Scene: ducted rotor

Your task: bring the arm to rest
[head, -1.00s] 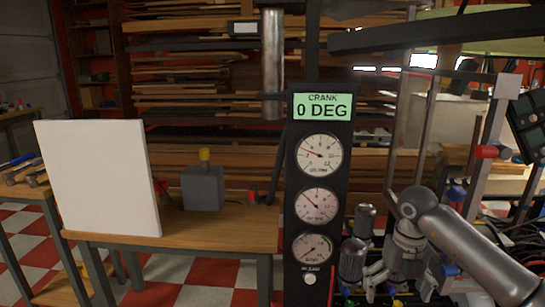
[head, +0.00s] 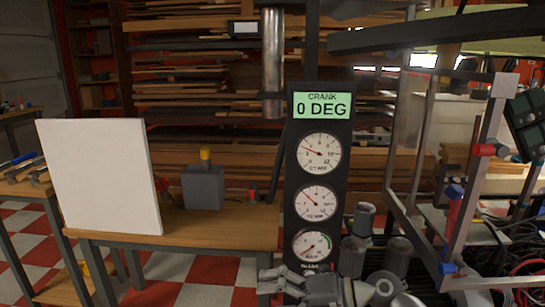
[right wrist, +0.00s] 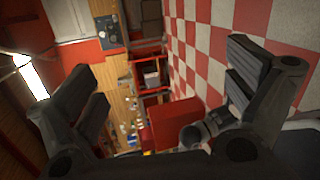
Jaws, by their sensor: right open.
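My right gripper (head: 283,281) is low in the head view, just below the foot of the gauge panel (head: 319,175). Its arm runs along the bottom edge toward the right. In the right wrist view my right gripper (right wrist: 160,75) has its two dark fingers spread wide apart. Nothing is between them; the checkered floor (right wrist: 200,60) and red furniture lie well beyond. My left gripper is not in view.
A wooden bench (head: 220,232) with a white board (head: 98,178) and a grey box (head: 203,187) stands at left. A metal frame (head: 472,190) with cables stands at right. Dark cylinders (head: 355,255) stand right of the panel.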

